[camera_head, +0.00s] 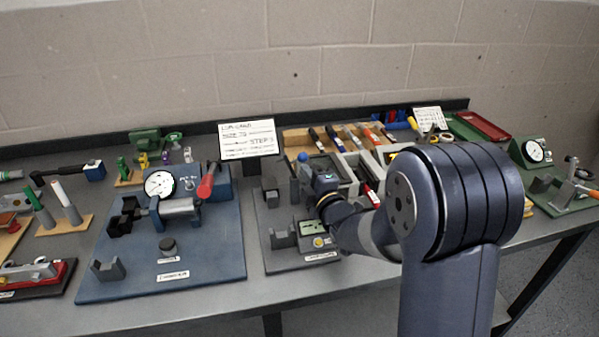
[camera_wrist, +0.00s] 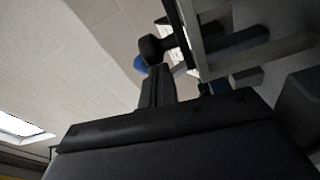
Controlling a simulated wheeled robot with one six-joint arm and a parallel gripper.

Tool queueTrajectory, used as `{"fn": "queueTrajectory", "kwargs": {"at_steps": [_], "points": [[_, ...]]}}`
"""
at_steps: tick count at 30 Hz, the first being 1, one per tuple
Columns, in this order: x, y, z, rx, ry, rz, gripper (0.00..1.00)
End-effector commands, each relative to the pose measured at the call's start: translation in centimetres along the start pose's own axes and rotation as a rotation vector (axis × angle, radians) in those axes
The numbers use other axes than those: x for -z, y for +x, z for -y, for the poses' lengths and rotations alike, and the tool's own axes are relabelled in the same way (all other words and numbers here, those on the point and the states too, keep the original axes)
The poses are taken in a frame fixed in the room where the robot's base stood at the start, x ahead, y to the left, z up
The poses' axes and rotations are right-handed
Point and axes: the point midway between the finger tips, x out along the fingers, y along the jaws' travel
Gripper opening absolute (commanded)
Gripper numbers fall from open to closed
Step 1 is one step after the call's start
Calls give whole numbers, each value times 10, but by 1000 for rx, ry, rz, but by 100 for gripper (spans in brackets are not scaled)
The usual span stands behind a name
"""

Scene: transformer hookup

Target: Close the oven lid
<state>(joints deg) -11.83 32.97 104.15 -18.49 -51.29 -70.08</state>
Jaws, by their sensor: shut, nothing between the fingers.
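My gripper (camera_wrist: 160,72) is shut and empty in the wrist view, its fingers together. In the head view my wrist hides most of the gripper. It is over a dark grey station plate (camera_head: 262,232) in the middle of the table. A dark box-like part (camera_head: 323,161) stands behind the gripper there; I cannot tell for certain whether it is the oven or its lid. In the wrist view a dark rounded knob (camera_wrist: 153,48) is close beyond the fingertips, with a blue part (camera_wrist: 140,64) beside it. I cannot tell whether the fingers touch the knob.
A blue station plate (camera_head: 215,262) with a dial gauge (camera_head: 160,184) and a red-handled lever (camera_head: 207,181) is to the left. A written sign (camera_head: 248,138) stands behind. Several coloured-handle tools lie on a wooden board (camera_head: 300,140). My arm covers the table's right-middle part.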

Motion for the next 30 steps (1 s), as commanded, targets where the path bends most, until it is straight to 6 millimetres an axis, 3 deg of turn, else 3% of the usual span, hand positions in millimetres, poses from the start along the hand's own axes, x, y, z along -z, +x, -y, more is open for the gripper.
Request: {"fn": "queueTrajectory", "kwargs": {"at_steps": [14,24,30], "points": [[-9,-2,2,-2,-1,1,0],[-78,-14,-6,-4,-2,5,0],[-102,-19,-12,-1,0,2,0]]}}
